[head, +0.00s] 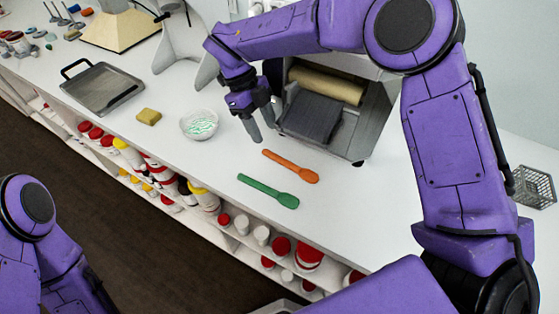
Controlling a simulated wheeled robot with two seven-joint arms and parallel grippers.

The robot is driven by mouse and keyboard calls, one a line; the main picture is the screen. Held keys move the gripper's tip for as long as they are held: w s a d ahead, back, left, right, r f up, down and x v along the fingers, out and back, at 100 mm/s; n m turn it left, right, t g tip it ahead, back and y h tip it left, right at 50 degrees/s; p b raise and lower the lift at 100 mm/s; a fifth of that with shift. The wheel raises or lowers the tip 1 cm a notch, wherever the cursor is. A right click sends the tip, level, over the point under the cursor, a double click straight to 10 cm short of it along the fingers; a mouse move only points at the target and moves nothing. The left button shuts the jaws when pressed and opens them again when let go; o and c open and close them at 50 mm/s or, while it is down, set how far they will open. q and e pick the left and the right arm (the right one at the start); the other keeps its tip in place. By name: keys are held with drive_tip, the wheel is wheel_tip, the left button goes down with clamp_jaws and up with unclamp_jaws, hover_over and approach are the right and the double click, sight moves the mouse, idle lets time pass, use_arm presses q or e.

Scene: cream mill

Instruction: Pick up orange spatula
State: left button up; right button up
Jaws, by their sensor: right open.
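The orange spatula (290,166) lies flat on the white counter, with its thin handle toward the upper left and its wider end toward the lower right. My right gripper (262,124) is open and empty. Its fingers point down above the counter, behind the spatula's handle end and apart from it. My left arm shows at the lower left, but its gripper is out of the picture.
A green spatula (268,191) lies in front of the orange one. A grey machine with a roller (328,84) stands close behind. A white bowl (199,124), a yellow sponge (149,117) and a metal tray (103,90) are to the left. Jars fill the shelf below.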

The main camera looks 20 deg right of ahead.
sight(277, 157)
drive_tip(key=p+x, duration=0.2)
drive_tip(key=x, duration=0.6)
drive_tip(key=shift+r, duration=0.1)
drive_tip(key=shift+f, duration=0.25)
clamp_jaws()
